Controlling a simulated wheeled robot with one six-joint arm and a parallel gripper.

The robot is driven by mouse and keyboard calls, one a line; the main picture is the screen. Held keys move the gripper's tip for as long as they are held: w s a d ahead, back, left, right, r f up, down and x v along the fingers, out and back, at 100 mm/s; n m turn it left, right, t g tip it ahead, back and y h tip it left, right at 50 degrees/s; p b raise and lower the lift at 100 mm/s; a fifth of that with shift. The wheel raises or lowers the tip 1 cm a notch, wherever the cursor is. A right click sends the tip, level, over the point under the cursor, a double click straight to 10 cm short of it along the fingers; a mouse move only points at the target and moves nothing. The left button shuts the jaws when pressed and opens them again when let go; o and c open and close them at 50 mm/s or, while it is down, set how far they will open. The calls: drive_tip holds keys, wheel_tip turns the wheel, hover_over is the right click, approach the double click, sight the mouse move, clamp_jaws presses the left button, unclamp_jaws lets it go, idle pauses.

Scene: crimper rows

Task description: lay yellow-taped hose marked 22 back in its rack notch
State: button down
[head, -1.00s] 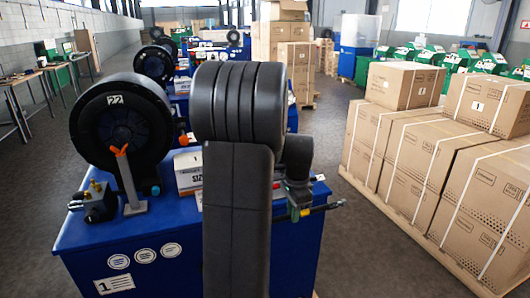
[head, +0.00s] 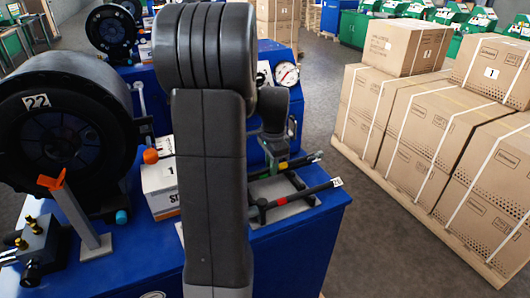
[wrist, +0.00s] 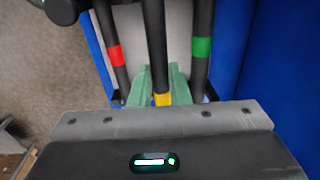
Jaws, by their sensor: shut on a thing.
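My gripper (wrist: 160,86) is shut on the yellow-taped hose (wrist: 155,30), its green fingers on either side near the yellow band. In the wrist view this hose lies between the red-taped hose (wrist: 114,50) on the left and the green-taped hose (wrist: 203,46) on the right. The pale rack (wrist: 178,30) shows beneath. In the head view my gripper (head: 275,162) is above the grey rack (head: 283,191) on the blue bench. The red-taped hose (head: 300,195) lies in front with a white end tag. I cannot tell whether the held hose touches its notch; its mark is hidden.
A black crimper marked 22 (head: 68,125) stands left on the blue bench (head: 290,245), with an orange-tipped post (head: 80,215) before it. A white box (head: 160,190) and a pressure gauge (head: 286,74) are near my arm. Strapped cartons (head: 435,145) stand across the aisle to the right.

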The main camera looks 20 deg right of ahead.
drive_tip(key=shift+w+f, duration=0.1)
drive_tip(key=shift+w, duration=0.15)
drive_tip(key=shift+s+f+b, duration=0.15)
drive_tip(key=shift+f+b, duration=0.35)
drive_tip(key=shift+b, duration=0.05)
wheel_tip(320, 180, down, 6)
drive_tip(key=b, duration=0.4)
drive_tip(key=shift+r, duration=0.25)
drive_tip(key=shift+f+b, duration=0.75)
drive_tip(key=shift+f, duration=0.05)
drive_tip(key=c, duration=1.3)
unclamp_jaws()
drive_tip(key=shift+r, duration=0.1)
drive_tip(key=shift+r+p, duration=2.55)
drive_tip(key=shift+r, duration=0.45)
